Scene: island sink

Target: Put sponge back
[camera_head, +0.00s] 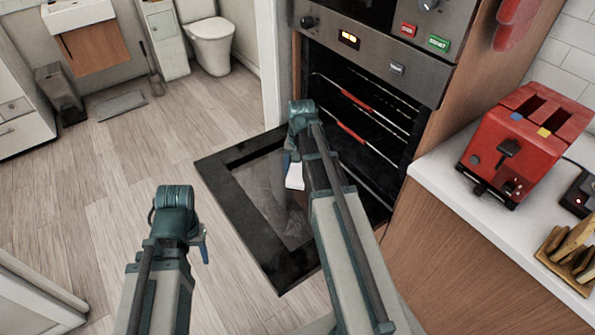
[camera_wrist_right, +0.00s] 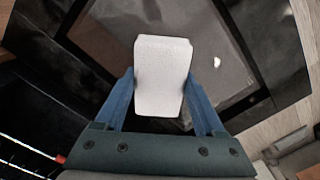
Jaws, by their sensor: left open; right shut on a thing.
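A white block-shaped sponge (camera_wrist_right: 162,70) is held between the two blue fingers of my right gripper (camera_wrist_right: 161,88) in the right wrist view. Part of the sponge (camera_head: 294,176) also shows in the head view, below my right gripper (camera_head: 290,162), above the lowered oven door. The right arm hides part of it. My left gripper (camera_head: 204,250) is at the lower left over the wooden floor, away from the sponge. Only a bit of its blue finger shows, and nothing is seen in it. No sink is in view on the counter.
The oven door (camera_head: 225,165) hangs open, low in front of the oven racks (camera_head: 365,125). A white counter (camera_head: 450,195) at the right bears a red toaster (camera_head: 525,140) and a wooden rack (camera_head: 562,275) with bread slices.

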